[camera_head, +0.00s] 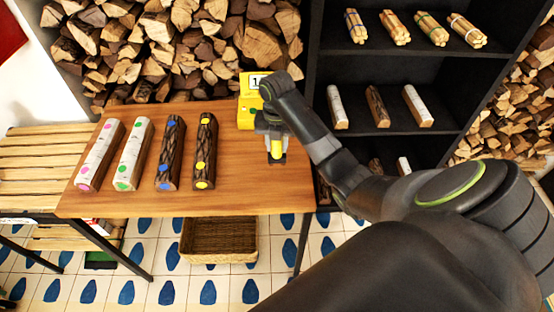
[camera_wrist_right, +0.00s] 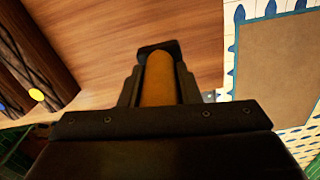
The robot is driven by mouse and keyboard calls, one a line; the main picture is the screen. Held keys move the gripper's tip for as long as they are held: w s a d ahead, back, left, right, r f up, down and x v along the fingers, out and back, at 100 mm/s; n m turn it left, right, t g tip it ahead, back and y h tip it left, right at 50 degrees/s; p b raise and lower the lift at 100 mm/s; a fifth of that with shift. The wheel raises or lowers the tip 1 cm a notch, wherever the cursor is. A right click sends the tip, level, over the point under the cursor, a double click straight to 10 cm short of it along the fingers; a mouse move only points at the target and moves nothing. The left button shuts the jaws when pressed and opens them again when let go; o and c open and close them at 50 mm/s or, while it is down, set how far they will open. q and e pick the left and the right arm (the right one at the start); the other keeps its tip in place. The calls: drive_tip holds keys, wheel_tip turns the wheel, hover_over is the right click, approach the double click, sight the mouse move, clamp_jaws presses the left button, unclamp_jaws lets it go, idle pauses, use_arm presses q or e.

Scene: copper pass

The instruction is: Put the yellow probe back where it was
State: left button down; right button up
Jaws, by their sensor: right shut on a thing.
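The yellow probe (camera_head: 277,149) is held in my right gripper (camera_head: 277,157), above the right part of the wooden table. In the right wrist view the probe (camera_wrist_right: 158,80) lies between the two dark fingers of the gripper (camera_wrist_right: 158,75), its tip near their ends. A yellow meter (camera_head: 247,113) with a small white display stands at the table's back right, just behind and left of the gripper. My wrist hides part of the meter. My left gripper is not in view.
Several logs with coloured dots lie on the wooden table (camera_head: 235,185); the nearest to my gripper is dark with yellow dots (camera_head: 203,150). A wicker basket (camera_head: 218,240) sits on the floor below. A black shelf (camera_head: 395,92) with wood bundles stands at the right. Bare tabletop lies around the gripper.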

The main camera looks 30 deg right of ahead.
sight(277, 152)
drive_tip(key=shift+f, duration=2.3)
drive_tip(key=o, duration=1)
drive_tip(key=shift+f, duration=0.15)
drive_tip(key=shift+r, duration=0.55)
wheel_tip(277, 152, up, 3)
drive_tip(key=shift+r, duration=0.15)
wheel_tip(277, 152, up, 6)
drive_tip(key=p, duration=0.5)
drive_tip(key=shift+r+p, duration=1)
drive_tip(key=shift+p, duration=0.05)
